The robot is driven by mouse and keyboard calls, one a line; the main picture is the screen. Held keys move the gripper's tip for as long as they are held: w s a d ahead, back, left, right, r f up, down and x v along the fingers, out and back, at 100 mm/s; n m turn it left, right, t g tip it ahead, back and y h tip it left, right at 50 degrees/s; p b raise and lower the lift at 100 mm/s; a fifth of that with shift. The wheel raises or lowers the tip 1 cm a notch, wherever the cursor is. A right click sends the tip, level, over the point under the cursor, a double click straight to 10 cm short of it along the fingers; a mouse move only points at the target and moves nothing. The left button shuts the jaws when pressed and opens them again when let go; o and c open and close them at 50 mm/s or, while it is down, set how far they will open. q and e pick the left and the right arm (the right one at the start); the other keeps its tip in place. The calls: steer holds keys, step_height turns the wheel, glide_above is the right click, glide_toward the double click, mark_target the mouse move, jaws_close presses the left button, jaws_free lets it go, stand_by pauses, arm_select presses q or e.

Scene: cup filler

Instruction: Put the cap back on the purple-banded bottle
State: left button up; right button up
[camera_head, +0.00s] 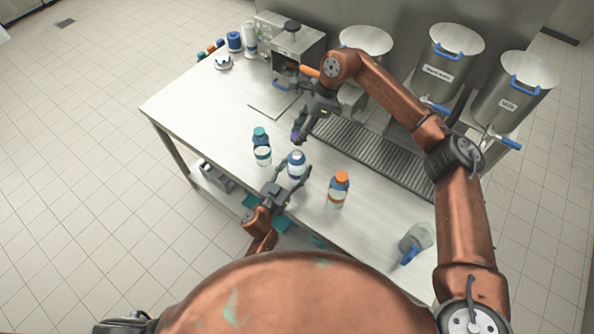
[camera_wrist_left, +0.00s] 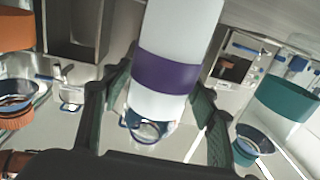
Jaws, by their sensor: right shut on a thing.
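The purple-banded bottle (camera_head: 296,164) stands upright on the steel table, with its white body and purple band large in the left wrist view (camera_wrist_left: 168,73). My right gripper (camera_head: 300,128) is shut on a small purple cap (camera_head: 296,137), behind the bottle and above the table. The cap is partly hidden by the fingers and is apart from the bottle.
A teal-capped bottle (camera_head: 261,146) stands left of the purple-banded one, and an orange-capped bottle (camera_head: 339,190) stands to the right. A clear jug with a blue handle (camera_head: 414,243) is at the table's right end. Steel dispensers (camera_head: 447,65) and a grate (camera_head: 372,150) line the back.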

arm_select(q)
steer(key=c, duration=1.3)
arm_select(e)
glide_above(296, 152)
steer(key=shift+w+d+f, duration=0.1)
steer(key=shift+d+f, duration=0.15)
steer(key=shift+f, duration=1)
steer(key=shift+d+f, duration=0.2)
steer(key=shift+f, duration=1.05)
steer(key=shift+f, duration=0.85)
arm_select(q)
jaws_close()
arm_select(e)
steer(key=shift+f, duration=0.6)
